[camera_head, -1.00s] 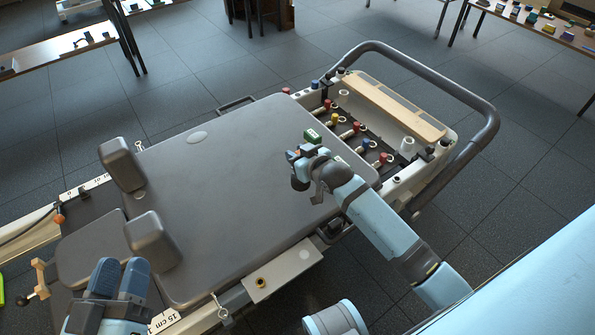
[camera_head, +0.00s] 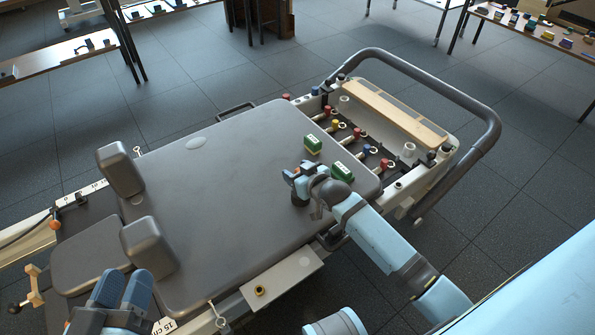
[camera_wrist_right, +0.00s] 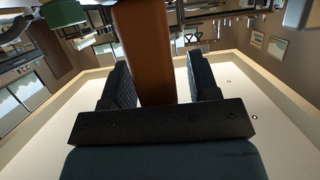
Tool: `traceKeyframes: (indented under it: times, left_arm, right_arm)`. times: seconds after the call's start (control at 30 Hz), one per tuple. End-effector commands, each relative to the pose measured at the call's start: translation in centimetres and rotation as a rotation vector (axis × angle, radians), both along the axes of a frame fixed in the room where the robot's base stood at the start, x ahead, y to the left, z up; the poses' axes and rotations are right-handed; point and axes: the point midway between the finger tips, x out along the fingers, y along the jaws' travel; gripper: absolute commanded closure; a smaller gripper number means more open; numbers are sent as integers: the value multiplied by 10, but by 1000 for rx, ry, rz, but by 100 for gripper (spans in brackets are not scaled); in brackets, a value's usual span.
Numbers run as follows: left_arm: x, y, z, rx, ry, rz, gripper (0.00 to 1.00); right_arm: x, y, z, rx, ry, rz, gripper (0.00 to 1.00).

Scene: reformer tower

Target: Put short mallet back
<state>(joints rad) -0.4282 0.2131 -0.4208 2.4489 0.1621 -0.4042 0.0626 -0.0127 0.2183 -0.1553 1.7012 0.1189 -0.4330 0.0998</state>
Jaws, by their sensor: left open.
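I cannot make out the short mallet for certain in the head view. In the right wrist view a plain brown block-like piece (camera_wrist_right: 145,50) stands between the two dark fingers of my right gripper (camera_wrist_right: 158,80). A thin gap shows on its right side, and its far end is cut off by the frame, so I cannot tell if it is gripped or what it is. In the head view my right gripper (camera_head: 292,174) is over the right part of the grey carriage (camera_head: 220,195). My left gripper (camera_head: 121,289) is open and empty at the lower left.
Two green blocks (camera_head: 313,144) (camera_head: 342,171) lie at the carriage's right edge. Beyond are coloured knobs (camera_head: 357,133), a wooden bar (camera_head: 395,112) and a grey hoop rail (camera_head: 470,90). Two shoulder pads (camera_head: 121,170) (camera_head: 149,248) stand at left. Tables (camera_head: 60,52) stand behind.

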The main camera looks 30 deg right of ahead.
Motion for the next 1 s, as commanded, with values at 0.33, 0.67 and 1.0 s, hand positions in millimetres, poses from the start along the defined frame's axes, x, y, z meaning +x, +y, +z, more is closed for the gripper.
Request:
traceKeyframes:
  times: [0.33,0.67,1.0]
  left_arm:
    - [0,0,7,-3,-6,2,57]
    - [-2,4,45,-63,-115,40,57]
    - [-4,5,61,-89,-173,56,57]
  right_arm:
    - [-10,-1,8,0,1,0,45]
    - [-74,-10,33,0,3,0,45]
    - [-110,-15,45,0,-1,-1,45]
